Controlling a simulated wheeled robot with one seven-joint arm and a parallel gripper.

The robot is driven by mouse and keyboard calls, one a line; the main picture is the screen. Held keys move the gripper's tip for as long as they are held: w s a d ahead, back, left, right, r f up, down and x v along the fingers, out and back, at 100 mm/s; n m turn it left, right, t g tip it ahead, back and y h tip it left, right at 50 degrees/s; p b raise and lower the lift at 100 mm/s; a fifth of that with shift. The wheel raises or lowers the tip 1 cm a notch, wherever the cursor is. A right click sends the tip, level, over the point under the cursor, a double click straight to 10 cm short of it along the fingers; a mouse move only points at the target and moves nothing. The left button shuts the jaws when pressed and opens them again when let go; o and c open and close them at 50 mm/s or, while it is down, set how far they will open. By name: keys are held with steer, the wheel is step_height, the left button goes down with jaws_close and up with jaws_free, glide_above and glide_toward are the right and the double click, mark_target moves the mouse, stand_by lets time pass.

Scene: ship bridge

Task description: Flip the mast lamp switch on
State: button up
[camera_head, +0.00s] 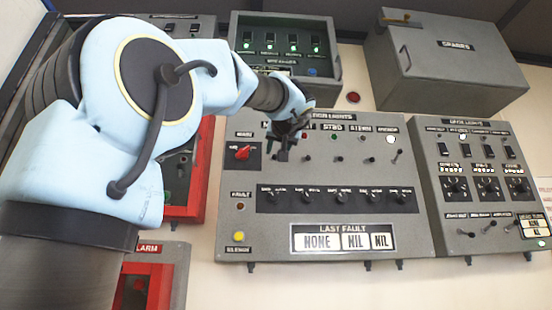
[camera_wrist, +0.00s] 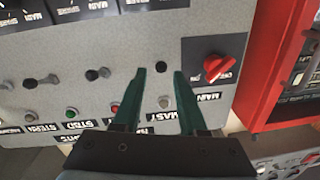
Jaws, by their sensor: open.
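The navigation lights panel (camera_head: 420,228) is grey and upright on the wall. In the wrist view, which shows it upside down, the mast lamp switch (camera_wrist: 161,67) is a small dark toggle above its pale round indicator (camera_wrist: 163,102). The mast label lies below that, partly hidden by my gripper. My gripper (camera_wrist: 158,73) is open, with one green finger on each side of the switch; I cannot tell whether either touches it. In the head view my gripper (camera_head: 283,152) is in front of the panel's upper left and hides the mast switch.
A red rotary main switch (camera_wrist: 216,67) is close to the right finger in the wrist view. Other toggles (camera_wrist: 97,74) are to the left, with red (camera_wrist: 100,114) and green indicators. A row of dark knobs (camera_head: 340,199) is lower on the panel. Red cabinets (camera_head: 199,180) are at left.

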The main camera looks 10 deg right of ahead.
mark_target(275, 156)
steer(key=w+p, duration=0.1)
steer(key=w, duration=0.4)
steer(key=shift+w+a, duration=0.1)
steer(key=shift+w, duration=0.15)
steer(key=shift+c, duration=0.3)
jaws_close()
